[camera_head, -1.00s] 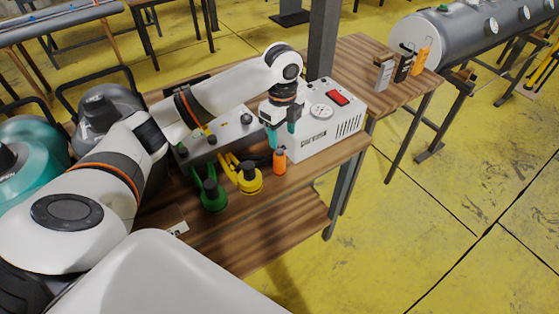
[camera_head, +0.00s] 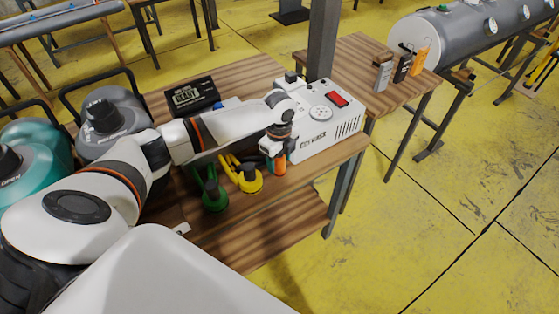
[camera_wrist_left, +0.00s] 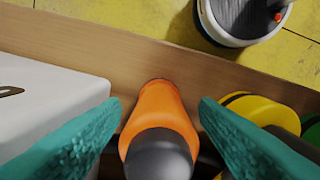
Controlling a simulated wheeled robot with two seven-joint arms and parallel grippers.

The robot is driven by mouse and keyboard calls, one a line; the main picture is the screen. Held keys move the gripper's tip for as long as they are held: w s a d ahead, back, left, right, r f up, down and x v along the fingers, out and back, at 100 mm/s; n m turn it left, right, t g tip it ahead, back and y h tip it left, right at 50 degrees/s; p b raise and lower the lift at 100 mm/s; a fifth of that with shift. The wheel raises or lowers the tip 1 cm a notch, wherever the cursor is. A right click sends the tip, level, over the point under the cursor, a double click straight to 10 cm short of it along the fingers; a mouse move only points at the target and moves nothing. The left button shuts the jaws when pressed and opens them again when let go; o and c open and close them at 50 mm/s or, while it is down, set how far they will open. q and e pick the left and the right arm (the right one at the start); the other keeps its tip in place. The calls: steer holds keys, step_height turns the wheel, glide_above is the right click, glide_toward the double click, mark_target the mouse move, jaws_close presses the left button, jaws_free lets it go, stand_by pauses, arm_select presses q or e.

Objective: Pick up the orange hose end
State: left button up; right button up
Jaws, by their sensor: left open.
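The orange hose end (camera_head: 280,165) stands on the wooden table near its front edge, in front of the white box. In the left wrist view the orange hose end (camera_wrist_left: 160,108) has a dark grey top and sits between the teal fingers. My left gripper (camera_head: 277,157) is lowered around it. In the left wrist view the open fingers of my left gripper (camera_wrist_left: 160,125) stand on either side of it, with a narrow gap at each side. My right gripper is not in view.
A yellow hose end (camera_head: 249,180) and a green hose end (camera_head: 214,196) stand just left of it. The white box (camera_head: 325,130) with a red switch is close behind. A black READY sign (camera_head: 192,95) lies farther back.

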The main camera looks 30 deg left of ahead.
arm_select(q)
steer(key=shift+f, duration=0.1)
steer(key=c, duration=1.1)
